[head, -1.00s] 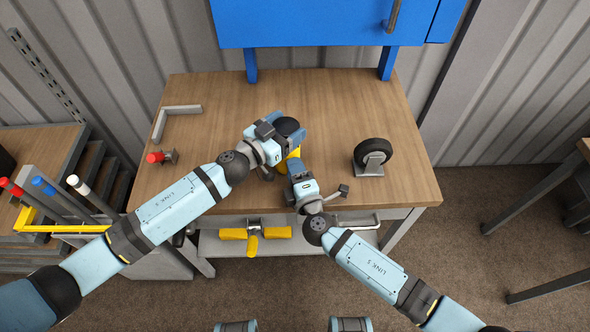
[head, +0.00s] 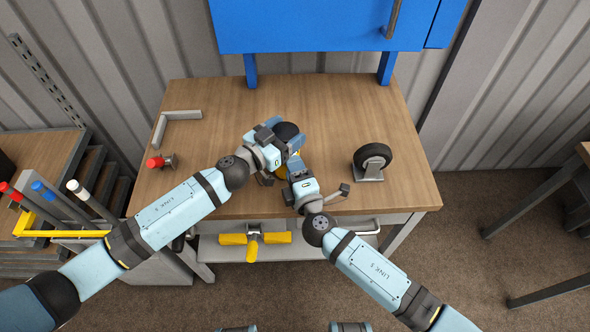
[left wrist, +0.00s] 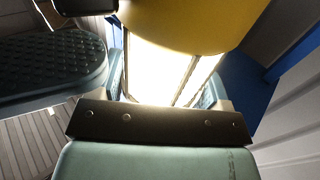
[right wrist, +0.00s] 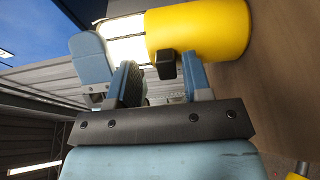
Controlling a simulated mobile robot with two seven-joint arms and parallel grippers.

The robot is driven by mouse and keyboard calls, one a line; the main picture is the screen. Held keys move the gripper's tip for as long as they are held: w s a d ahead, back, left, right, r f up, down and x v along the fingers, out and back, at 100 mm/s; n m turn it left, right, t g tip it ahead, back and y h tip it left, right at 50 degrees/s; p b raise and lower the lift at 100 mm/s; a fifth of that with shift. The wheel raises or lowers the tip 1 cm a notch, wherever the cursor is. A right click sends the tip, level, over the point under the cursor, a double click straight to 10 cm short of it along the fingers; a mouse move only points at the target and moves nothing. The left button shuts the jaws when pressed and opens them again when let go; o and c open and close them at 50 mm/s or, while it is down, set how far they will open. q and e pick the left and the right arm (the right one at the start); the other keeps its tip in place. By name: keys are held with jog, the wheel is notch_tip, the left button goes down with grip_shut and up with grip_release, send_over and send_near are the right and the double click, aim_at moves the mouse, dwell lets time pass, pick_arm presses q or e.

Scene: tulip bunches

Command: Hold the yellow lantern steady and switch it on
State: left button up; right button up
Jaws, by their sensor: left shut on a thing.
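The yellow lantern stands on the workbench (head: 330,112), mostly hidden behind my grippers in the head view. My left gripper (head: 293,140) is shut around its clear panel; in the left wrist view the yellow body (left wrist: 190,18) fills the top and the panel below glows bright white. My right gripper (head: 296,166) is beside the lantern at the near side. In the right wrist view its fingers are apart. A small black switch (right wrist: 165,65) on the yellow body (right wrist: 205,30) sits at the gap between the fingertips; I cannot tell whether they touch it.
A caster wheel (head: 372,158) stands right on the bench. A red-knobbed part (head: 156,162) and a grey angle bracket (head: 178,115) lie left. A yellow-handled part (head: 254,239) is below the front edge. A blue cabinet (head: 320,25) hangs behind. The bench's back middle is clear.

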jog(key=shift+f, duration=0.1)
jog(key=shift+s+d, duration=0.15)
jog(key=shift+s, duration=0.15)
jog(key=v, duration=1.1)
jog(key=shift+s, duration=0.2)
pick_arm(q)
jog(key=o, duration=1.1)
jog(key=shift+o, duration=0.2)
jog(key=shift+s, duration=0.1)
